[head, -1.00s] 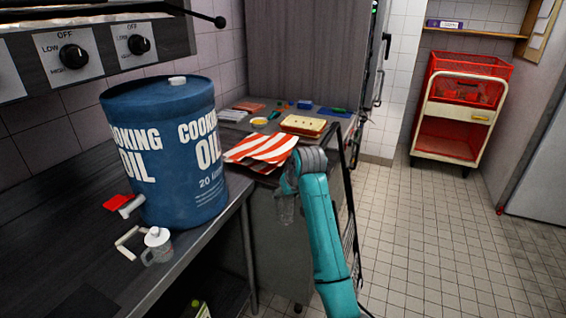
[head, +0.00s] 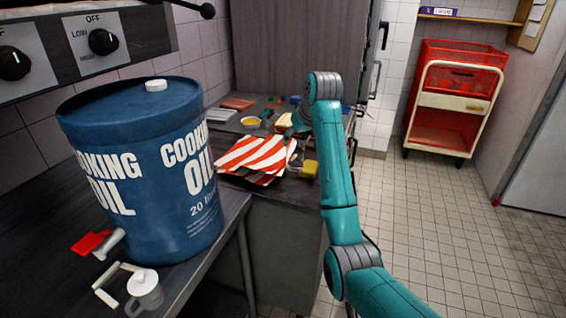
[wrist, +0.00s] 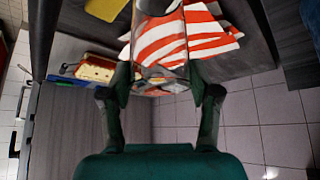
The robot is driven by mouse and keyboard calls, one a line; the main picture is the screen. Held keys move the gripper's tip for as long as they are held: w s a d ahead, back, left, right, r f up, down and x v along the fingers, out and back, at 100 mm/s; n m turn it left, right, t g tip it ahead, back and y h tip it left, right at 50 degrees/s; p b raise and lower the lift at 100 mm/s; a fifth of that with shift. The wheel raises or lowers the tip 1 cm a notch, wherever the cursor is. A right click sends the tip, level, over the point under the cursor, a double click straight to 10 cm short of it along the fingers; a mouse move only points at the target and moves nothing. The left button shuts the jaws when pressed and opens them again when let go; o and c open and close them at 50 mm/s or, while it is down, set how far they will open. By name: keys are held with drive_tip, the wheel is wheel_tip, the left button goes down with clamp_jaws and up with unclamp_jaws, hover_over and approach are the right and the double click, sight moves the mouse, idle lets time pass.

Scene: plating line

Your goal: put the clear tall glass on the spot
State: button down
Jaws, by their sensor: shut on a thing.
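In the wrist view my gripper (wrist: 159,84) is shut on the clear tall glass (wrist: 158,52), with one finger on each side of it. The striped cloth shows through the glass, and its far end looks dark at the top edge of the picture. I cannot make out a marked spot in either view.
A red-and-white striped cloth (head: 255,154) lies on the counter, with a yellow block (head: 309,169) beside it. A red-crate trolley (head: 440,105) stands at right.

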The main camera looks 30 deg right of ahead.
sight(296, 164)
wheel_tip(296, 164, down, 10)
drive_tip(key=shift+r, duration=0.25)
drive_tip(key=shift+f, duration=0.15)
drive_tip(key=shift+c, duration=1.2)
unclamp_jaws()
